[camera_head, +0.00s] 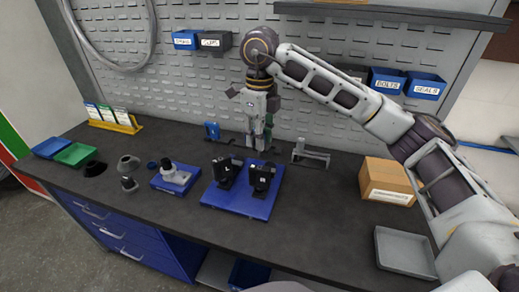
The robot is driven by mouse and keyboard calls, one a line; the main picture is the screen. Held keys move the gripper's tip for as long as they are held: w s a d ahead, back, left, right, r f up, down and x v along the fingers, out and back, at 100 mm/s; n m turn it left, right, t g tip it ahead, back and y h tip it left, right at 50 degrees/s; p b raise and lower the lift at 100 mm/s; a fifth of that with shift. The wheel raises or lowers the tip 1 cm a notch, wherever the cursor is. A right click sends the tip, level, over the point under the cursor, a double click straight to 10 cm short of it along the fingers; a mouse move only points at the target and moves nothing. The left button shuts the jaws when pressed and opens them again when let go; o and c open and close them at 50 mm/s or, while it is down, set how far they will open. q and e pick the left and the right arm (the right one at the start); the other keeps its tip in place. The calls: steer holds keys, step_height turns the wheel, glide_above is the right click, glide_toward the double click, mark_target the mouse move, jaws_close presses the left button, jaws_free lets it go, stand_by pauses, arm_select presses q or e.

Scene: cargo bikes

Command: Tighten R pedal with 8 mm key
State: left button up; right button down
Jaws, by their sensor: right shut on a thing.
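Two black pedals stand on a blue tray (210,197) in the middle of the bench: a left-hand one (226,171) and a right-hand one (261,177). Each bears a small white mark, too small to read surely. My right gripper (259,146) points down just behind and above the right-hand pedal. It is shut on a thin tool, seemingly the key, mostly hidden by the fingers; its size cannot be read. I cannot tell whether the tool touches the pedal. My left gripper is not in view.
A grey metal stand (310,157) and a blue holder (212,131) stand behind the tray. A cardboard box (386,181) and a grey tray (403,251) lie right. A small blue tray (160,183) and dark round parts (128,166) lie left.

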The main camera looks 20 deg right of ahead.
steer(key=shift+r+p, duration=0.35)
steer(key=shift+r, duration=0.4)
steer(key=shift+r, duration=0.15)
